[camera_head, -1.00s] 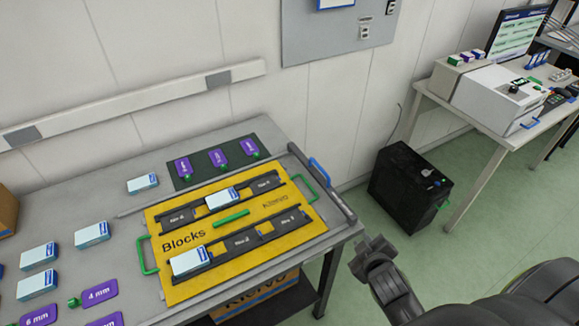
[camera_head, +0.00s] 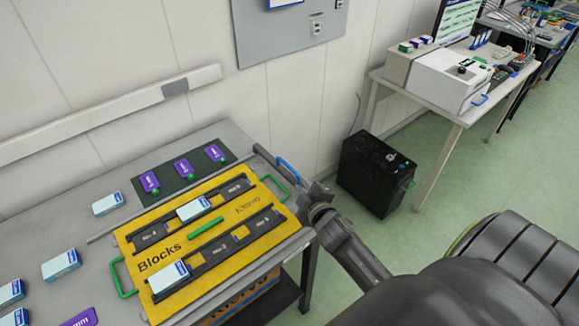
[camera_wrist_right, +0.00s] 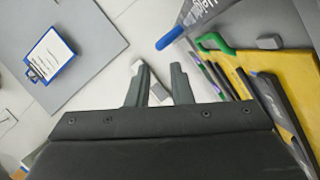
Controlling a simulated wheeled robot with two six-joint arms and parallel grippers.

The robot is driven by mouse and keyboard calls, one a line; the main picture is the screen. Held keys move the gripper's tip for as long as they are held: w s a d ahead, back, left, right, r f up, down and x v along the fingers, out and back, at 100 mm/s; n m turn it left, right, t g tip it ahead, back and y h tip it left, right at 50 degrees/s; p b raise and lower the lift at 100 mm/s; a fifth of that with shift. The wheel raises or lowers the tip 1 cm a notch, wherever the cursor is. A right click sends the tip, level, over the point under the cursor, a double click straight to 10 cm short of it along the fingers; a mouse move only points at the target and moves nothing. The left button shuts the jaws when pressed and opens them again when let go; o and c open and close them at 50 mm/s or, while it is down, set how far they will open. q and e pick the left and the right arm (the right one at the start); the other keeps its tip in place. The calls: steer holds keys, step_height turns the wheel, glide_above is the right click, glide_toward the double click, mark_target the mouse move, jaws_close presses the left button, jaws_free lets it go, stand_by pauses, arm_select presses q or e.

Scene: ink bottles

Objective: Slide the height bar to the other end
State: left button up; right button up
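The grey height bar (camera_head: 264,155) lies across the right end of the table, beside the yellow board (camera_head: 132,237). Its blue handle (camera_head: 288,169) faces away from the board. My right gripper (camera_head: 311,190) is just right of the bar, near the handle; its fingers are small in the head view. In the right wrist view the open fingers (camera_wrist_right: 158,78) have an empty gap between them. The blue handle (camera_wrist_right: 171,38) and the lettered bar (camera_wrist_right: 203,12) show past the fingertips, up and to the right, apart from them. My left gripper is out of view.
The yellow board carries black rails with white-blue boxes and green handles. Purple tags (camera_head: 184,169) lie on a dark mat behind it, and more boxes (camera_head: 61,264) stand at left. A black case (camera_head: 376,174) stands on the floor beyond the table.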

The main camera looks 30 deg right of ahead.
mark_target(292, 171)
steer(key=x, duration=1)
steer(key=shift+w, duration=0.25)
jaws_close()
